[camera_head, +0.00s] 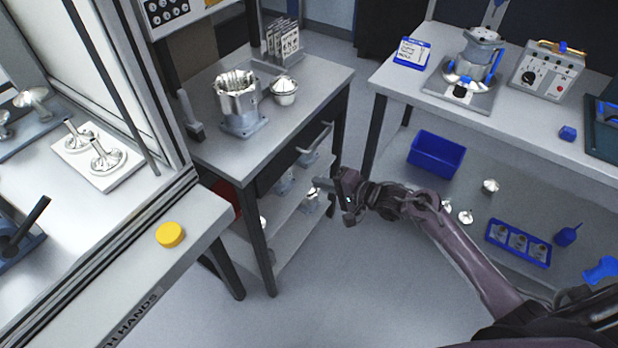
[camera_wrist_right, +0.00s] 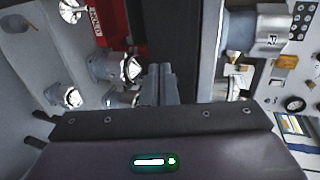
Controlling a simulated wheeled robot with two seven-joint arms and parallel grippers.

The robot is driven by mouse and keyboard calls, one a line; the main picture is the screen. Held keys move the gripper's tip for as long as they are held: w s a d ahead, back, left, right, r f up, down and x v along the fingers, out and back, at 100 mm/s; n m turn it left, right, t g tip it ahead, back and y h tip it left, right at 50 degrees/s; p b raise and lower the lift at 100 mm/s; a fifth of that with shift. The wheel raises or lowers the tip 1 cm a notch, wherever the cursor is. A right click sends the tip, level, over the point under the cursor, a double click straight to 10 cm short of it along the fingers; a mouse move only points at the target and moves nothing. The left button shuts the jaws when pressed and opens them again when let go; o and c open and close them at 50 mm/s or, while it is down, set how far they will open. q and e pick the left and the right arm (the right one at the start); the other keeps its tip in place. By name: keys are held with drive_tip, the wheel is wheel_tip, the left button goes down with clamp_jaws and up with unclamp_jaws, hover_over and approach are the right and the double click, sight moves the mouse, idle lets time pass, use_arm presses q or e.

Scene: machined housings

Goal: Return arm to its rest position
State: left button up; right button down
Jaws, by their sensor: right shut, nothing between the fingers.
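My right gripper (camera_head: 322,184) is stretched out in front of the middle table, beside its open lower shelf. Its fingers are closed together and empty. In the right wrist view the shut fingers (camera_wrist_right: 161,82) point towards the shelf and a drawer edge, with metal housings to their left. My right arm (camera_head: 455,235) comes in from the lower right, over the floor between the tables. My left gripper does not show in either view.
The middle table (camera_head: 325,85) carries a large machined housing (camera_head: 240,100) and a silver bowl-like part (camera_head: 284,92). The right bench (camera_head: 520,120) has a blue bin (camera_head: 437,153) on its lower shelf. A yellow puck (camera_head: 170,234) lies on the left ledge. Floor (camera_head: 330,290) is clear.

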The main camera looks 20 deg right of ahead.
drive_tip(key=s+d+f+n+g+h, duration=0.1)
drive_tip(key=s+d+f+h, duration=0.1)
drive_tip(key=s+f, duration=0.55)
drive_tip(key=s+d+f+n+g+h, duration=0.15)
drive_tip(key=s+f, duration=0.25)
drive_tip(key=f, duration=0.7)
drive_tip(key=s+d+f+n+g+h, duration=0.1)
drive_tip(key=s+d+f+n+h, duration=0.15)
drive_tip(key=s+f, duration=0.55)
drive_tip(key=s+f+n+g+h, duration=0.1)
drive_tip(key=s+f+n+g, duration=0.1)
drive_tip(key=s+f, duration=0.3)
drive_tip(key=s+a+f+n+g+h, duration=0.1)
drive_tip(key=s+f, duration=0.5)
drive_tip(key=s, duration=0.7)
drive_tip(key=s+f+n+g+h, duration=0.1)
drive_tip(key=s+f+n+g, duration=0.2)
drive_tip(key=s, duration=0.6)
wheel_tip(320, 180, down, 2)
drive_tip(key=shift+s+a+f+n, duration=0.15)
drive_tip(key=shift+s+a+n, duration=0.25)
drive_tip(key=shift+n, duration=0.2)
